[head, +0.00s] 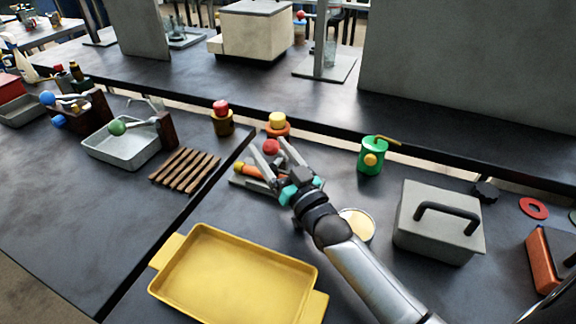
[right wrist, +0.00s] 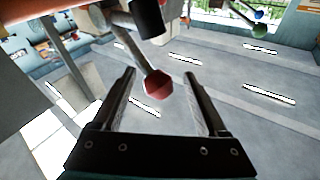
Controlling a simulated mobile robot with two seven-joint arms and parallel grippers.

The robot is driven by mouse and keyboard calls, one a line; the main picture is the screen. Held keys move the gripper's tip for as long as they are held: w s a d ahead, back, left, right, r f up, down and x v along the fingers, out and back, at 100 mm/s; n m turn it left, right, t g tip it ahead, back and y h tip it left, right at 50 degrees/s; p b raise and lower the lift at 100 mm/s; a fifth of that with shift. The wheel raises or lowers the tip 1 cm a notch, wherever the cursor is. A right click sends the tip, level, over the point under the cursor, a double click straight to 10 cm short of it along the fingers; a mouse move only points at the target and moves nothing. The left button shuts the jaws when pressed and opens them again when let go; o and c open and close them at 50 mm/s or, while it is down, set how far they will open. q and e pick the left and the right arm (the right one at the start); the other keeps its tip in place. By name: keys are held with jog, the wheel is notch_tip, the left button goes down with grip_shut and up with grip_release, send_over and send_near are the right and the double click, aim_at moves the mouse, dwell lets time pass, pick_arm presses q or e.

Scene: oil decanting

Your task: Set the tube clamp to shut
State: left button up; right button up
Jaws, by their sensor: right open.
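A red knob (head: 271,146) shows between the fingers of my right gripper (head: 267,144) in the head view. In the right wrist view the red knob (right wrist: 158,85) ends a metal lever (right wrist: 138,50) and sits between the tips of my open right gripper (right wrist: 159,74). Gaps show on both sides of the knob; contact cannot be told. A grey base (head: 238,181) with an orange piece (head: 252,171) and a yellow end lies beside the gripper, partly hidden by it. It looks like the tube clamp, but its jaw is hidden. My left gripper is out of view.
A yellow tray (head: 193,292) lies in front and a wooden rack (head: 186,170) to the left. A round tin (head: 359,222) stands close to my right arm. A green can (head: 371,156) and a grey lidded box (head: 435,243) stand to the right.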

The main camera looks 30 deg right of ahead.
jog(key=r+p+v, duration=0.1)
jog(key=r+v, duration=0.1)
jog(key=v, duration=1)
jog(key=shift+s+r+p, duration=0.15)
jog(key=shift+s+p, duration=0.2)
jog(key=shift+s, duration=0.05)
